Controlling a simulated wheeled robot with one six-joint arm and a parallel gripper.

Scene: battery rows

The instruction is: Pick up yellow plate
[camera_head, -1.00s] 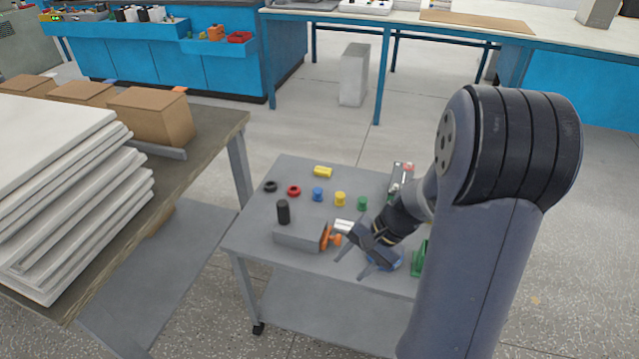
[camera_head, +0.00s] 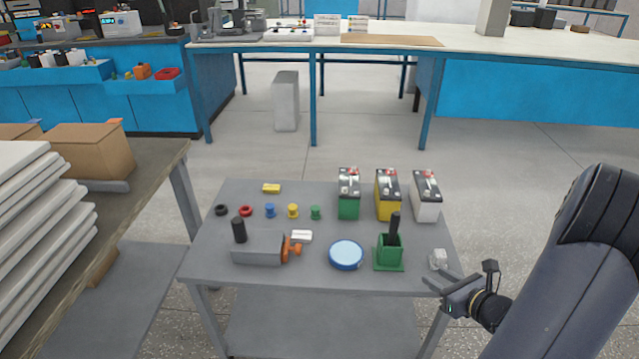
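A small flat yellow piece (camera_head: 271,188), the best match for the yellow plate, lies near the back left of the grey cart top (camera_head: 330,282). Nothing covers it. My gripper (camera_head: 437,277) is at the cart's front right corner, far to the right of and nearer than the yellow piece. Its fingers look spread apart, with nothing seen between them. A small white piece (camera_head: 438,259) lies just beyond the fingertips; I cannot tell whether they touch it.
Three batteries, green (camera_head: 348,204), yellow (camera_head: 388,206) and white (camera_head: 426,208), stand at the back right. Small coloured parts, a grey block (camera_head: 257,249), blue round container (camera_head: 346,254) and green holder (camera_head: 389,254) occupy the cart. White panels (camera_head: 40,200) are stacked left.

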